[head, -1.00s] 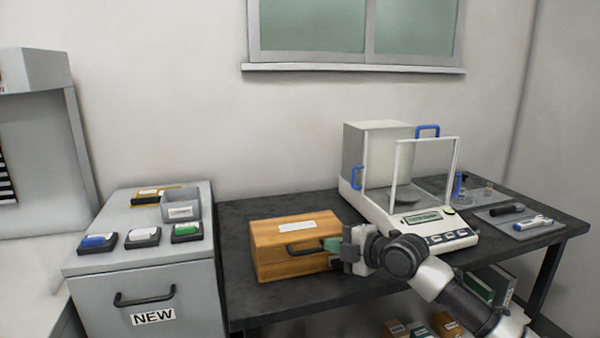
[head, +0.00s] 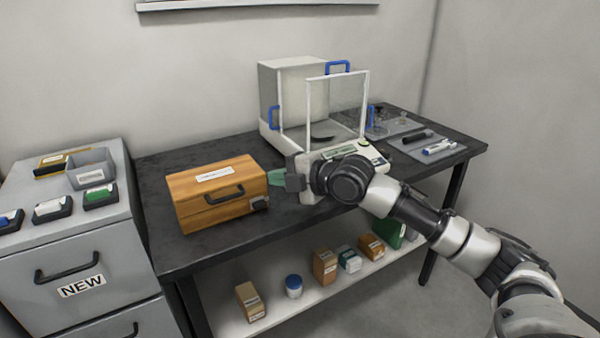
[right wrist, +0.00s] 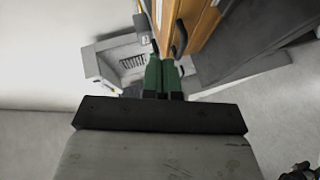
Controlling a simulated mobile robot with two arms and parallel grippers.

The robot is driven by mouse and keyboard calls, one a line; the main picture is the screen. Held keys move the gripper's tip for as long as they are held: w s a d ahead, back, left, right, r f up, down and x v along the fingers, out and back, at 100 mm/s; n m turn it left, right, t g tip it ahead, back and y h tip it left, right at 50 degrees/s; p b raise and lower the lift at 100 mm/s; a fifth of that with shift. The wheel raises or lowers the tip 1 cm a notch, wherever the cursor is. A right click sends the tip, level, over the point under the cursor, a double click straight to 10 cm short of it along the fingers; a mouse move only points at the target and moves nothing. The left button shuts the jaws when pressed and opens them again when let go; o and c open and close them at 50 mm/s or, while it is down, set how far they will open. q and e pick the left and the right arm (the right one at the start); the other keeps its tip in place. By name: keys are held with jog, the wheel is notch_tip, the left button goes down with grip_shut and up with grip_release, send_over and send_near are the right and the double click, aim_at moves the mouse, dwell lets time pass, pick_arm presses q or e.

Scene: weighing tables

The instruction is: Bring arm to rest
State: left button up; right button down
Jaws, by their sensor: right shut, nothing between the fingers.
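My right arm (head: 455,235) reaches in from the lower right of the head view. My right gripper (head: 274,178) has green fingertips and is beside the right end of the wooden box (head: 205,215). In the right wrist view the green fingers (right wrist: 162,75) are together with nothing between them, and the wooden box (right wrist: 200,25) shows just beyond them. I cannot tell whether the fingertips touch the box. My left gripper is not in view.
A balance with an open-looking glass front (head: 335,110) stands behind the arm on the dark table (head: 165,245). A grey drawer cabinet (head: 110,250) marked NEW is at left. A lower shelf (head: 270,318) holds several small boxes and a jar.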

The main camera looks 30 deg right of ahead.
jog(key=s+a+f+m+g+h, duration=0.1)
jog(key=s+a+f+m+g, duration=0.15)
jog(key=s+a+f, duration=0.55)
jog(key=s+a+f+m+g+h, duration=0.15)
jog(key=s+f+m, duration=0.25)
jog(key=s+f, duration=0.55)
jog(key=s+a+f+m+g+h, duration=0.1)
jog(key=s+f+m+g+h, duration=0.35)
jog(key=s+f+m, duration=0.7)
jog(key=s+f+g+p, duration=0.1)
jog(key=s+f+p, duration=0.1)
jog(key=f, duration=0.8)
jog(key=s+f+g+p, duration=0.2)
jog(key=f, duration=0.8)
pick_arm(q)
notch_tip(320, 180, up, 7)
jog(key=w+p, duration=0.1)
jog(key=p, duration=0.2)
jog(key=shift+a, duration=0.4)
pick_arm(e)
jog(key=s+d+f, duration=0.3)
jog(key=s+f, duration=0.9)
jog(key=s, duration=0.4)
jog(key=shift+s+f+m+g, duration=0.3)
jog(key=shift+s+f+g, duration=0.05)
